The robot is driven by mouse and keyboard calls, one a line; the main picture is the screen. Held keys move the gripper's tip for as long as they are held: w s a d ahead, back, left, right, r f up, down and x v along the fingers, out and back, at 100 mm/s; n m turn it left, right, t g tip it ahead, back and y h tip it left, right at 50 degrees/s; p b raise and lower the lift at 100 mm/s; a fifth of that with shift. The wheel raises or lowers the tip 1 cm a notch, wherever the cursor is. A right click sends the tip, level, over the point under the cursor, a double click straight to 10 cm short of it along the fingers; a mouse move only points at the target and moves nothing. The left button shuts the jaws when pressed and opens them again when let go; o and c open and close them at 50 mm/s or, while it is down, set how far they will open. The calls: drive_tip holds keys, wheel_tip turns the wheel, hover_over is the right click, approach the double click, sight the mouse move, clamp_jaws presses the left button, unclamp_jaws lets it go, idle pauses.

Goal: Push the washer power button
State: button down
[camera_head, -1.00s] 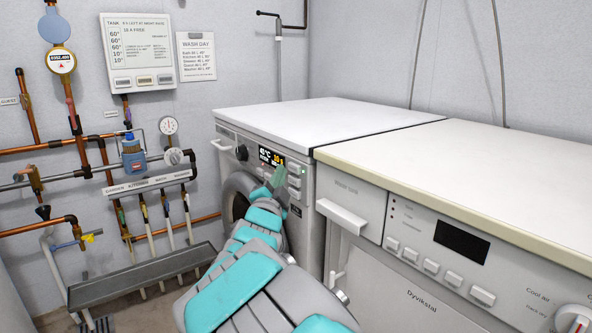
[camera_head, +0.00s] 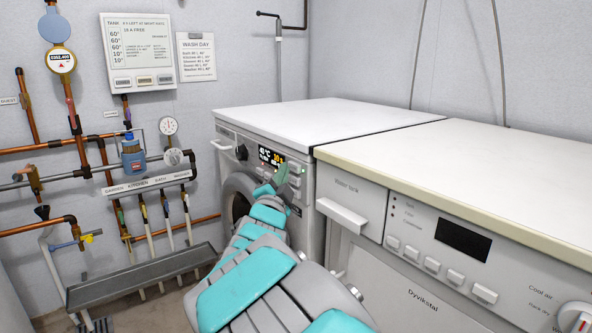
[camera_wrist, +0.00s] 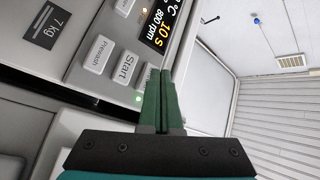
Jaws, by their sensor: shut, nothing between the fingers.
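The washer (camera_head: 330,115) is the white-topped machine at the back in the head view. Its lit display (camera_head: 270,157) sits on the upper front panel and also shows at the top of the wrist view (camera_wrist: 158,30). A small green light (camera_wrist: 138,98) glows left of the fingers. My gripper (camera_head: 281,172) is shut and empty, its green fingertips in front of the button area. In the wrist view the fingertips (camera_wrist: 163,74) cover part of the panel. I cannot tell whether they touch it.
A second machine (camera_head: 440,290) with a cream top (camera_head: 470,180) stands close on the right. Copper pipes, gauges and a grey trough (camera_head: 145,275) line the left wall. The space above both machines is clear.

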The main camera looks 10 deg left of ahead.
drive_tip(key=shift+w+d+b, duration=0.3)
drive_tip(key=shift+w+b, duration=0.05)
idle(0.7)
drive_tip(key=shift+s+a, duration=0.6)
drive_tip(key=shift+s, duration=0.1)
drive_tip(key=s+a, duration=0.2)
drive_tip(key=s+a+p, duration=0.1)
drive_tip(key=s+a, duration=0.1)
drive_tip(key=shift+s+p, duration=0.25)
drive_tip(key=shift+p, duration=0.05)
idle(0.4)
drive_tip(key=shift+s, duration=0.1)
